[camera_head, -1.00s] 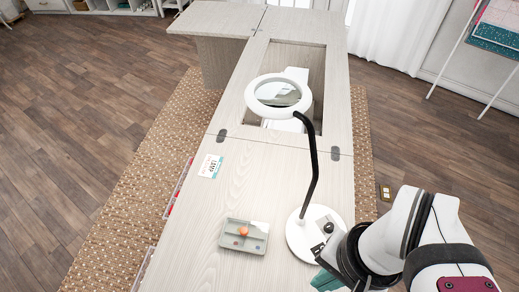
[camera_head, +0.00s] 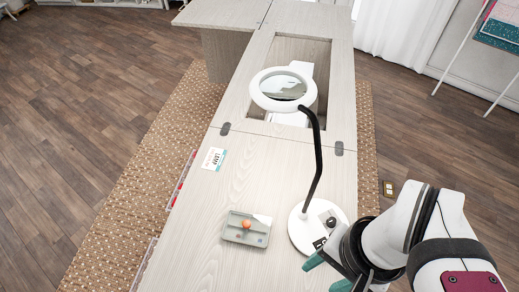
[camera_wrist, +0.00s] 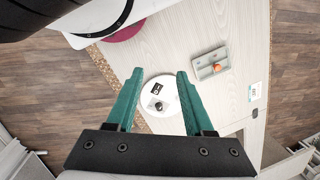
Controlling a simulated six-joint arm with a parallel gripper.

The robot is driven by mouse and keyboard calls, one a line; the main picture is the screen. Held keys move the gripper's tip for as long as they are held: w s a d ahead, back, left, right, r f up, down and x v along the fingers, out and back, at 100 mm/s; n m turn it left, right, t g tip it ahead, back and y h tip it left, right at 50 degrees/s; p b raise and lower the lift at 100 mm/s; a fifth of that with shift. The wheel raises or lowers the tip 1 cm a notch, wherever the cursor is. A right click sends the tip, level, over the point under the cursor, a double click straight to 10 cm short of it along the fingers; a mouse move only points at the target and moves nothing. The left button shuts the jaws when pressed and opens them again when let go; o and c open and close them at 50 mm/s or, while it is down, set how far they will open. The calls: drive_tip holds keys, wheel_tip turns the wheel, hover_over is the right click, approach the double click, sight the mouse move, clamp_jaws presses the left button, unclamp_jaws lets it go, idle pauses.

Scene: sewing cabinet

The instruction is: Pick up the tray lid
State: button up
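A small grey rectangular tray (camera_head: 233,236) lies on the pale wooden cabinet top, left of the lamp base. A small orange round piece (camera_head: 247,225) sits on it, and I cannot tell whether that is the lid's knob or a loose thing. No separate lid can be made out. The tray also shows at the upper right in the wrist view (camera_wrist: 203,72). My gripper (camera_head: 326,274) is at the lower right of the head view, right of the tray and apart from it. In the wrist view its teal fingers (camera_wrist: 160,74) are spread wide with nothing held between them.
A magnifier lamp stands close to my gripper: white round base (camera_head: 303,235), bent black neck (camera_head: 317,165), white ring head (camera_head: 258,98). A card (camera_head: 214,159) lies at the top's left edge. A recess (camera_head: 308,48) opens farther back. The cabinet top around the tray is clear.

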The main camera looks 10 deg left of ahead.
drive_tip(key=shift+o, duration=0.4)
drive_tip(key=w+a+f+n+t+y, duration=0.15)
drive_tip(key=w+a, duration=0.35)
drive_tip(key=a, duration=0.7)
drive_tip(key=w+a+f+t+y, duration=0.25)
drive_tip(key=w+a, duration=0.25)
drive_tip(key=a, duration=0.8)
drive_tip(key=n+t+h, duration=0.2)
drive_tip(key=t+h, duration=0.6)
drive_tip(key=t, duration=0.1)
approach(246, 224)
drive_tip(key=x, duration=1)
drive_tip(key=shift+w+f, duration=0.1)
drive_tip(key=shift+w, duration=0.05)
clamp_jaws()
